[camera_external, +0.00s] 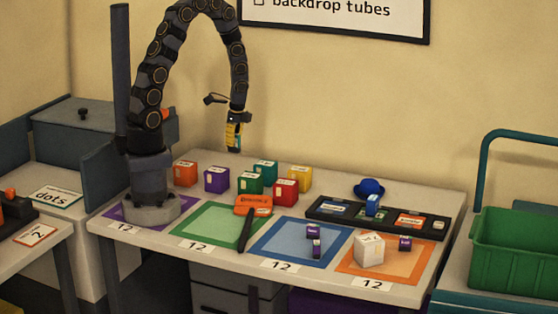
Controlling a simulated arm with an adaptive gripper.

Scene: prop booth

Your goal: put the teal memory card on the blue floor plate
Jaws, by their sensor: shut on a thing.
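My gripper (233,139) hangs high above the back left part of the table, pointing down. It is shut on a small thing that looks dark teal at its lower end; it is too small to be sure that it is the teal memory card. The blue floor plate (277,241) is a blue-bordered square at the front middle of the table, to the right of and below my gripper. Two small purple blocks (313,230) stand on its right half. Much of the plate's left half is bare.
Several coloured cubes (285,191) stand at the back. An orange-headed tool (253,206) lies on the green plate (205,225). A black tray (388,224) with small cards lies behind the blue and orange plates. A white block (369,250) stands on the orange plate (350,268).

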